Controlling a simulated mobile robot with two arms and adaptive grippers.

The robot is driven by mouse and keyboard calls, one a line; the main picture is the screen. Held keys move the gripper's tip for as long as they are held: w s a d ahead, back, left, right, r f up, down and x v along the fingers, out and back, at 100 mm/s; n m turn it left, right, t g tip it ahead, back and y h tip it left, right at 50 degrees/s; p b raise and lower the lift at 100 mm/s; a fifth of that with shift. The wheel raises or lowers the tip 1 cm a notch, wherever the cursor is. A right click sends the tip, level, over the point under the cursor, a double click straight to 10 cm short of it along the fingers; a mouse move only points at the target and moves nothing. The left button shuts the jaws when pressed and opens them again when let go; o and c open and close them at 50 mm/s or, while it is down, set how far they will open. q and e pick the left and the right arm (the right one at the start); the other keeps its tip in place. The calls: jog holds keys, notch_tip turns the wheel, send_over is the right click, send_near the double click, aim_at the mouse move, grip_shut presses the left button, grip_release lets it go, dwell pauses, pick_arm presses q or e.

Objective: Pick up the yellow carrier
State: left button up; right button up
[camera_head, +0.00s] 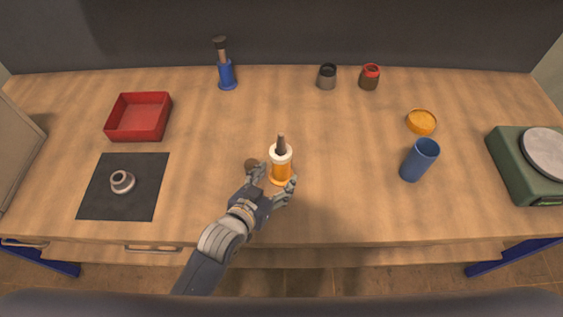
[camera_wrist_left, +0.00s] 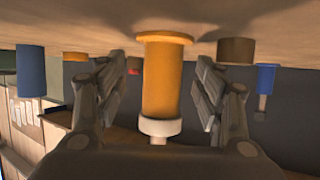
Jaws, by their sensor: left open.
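The yellow carrier (camera_head: 281,174) stands upright near the middle of the table. It is an orange-yellow cylinder with a flanged foot, a white collar and a thin dark piece on top. My left gripper (camera_head: 277,182) is open at the carrier, with one finger on either side. In the left wrist view, which shows the table at the top, the carrier (camera_wrist_left: 163,80) stands between the two open fingers (camera_wrist_left: 160,95). Gaps show on both sides there. My right gripper is not in view.
A small brown piece (camera_head: 251,164) lies just left of the carrier. A blue carrier (camera_head: 227,75), red tray (camera_head: 138,117) and dark mat (camera_head: 145,195) are left.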

aim_at(277, 165)
pick_arm(q)
jog(key=x, duration=0.4)
jog(key=shift+w+a+r+p, duration=0.15)
jog(key=shift+r+p, duration=0.1)
jog(key=shift+p, duration=0.1)
jog(key=shift+w+d+f, duration=0.25)
jog(key=shift+w, duration=0.15)
jog(key=shift+c, duration=0.3)
jog(key=c, duration=1.4)
jog(key=shift+r, duration=0.15)
grip_shut()
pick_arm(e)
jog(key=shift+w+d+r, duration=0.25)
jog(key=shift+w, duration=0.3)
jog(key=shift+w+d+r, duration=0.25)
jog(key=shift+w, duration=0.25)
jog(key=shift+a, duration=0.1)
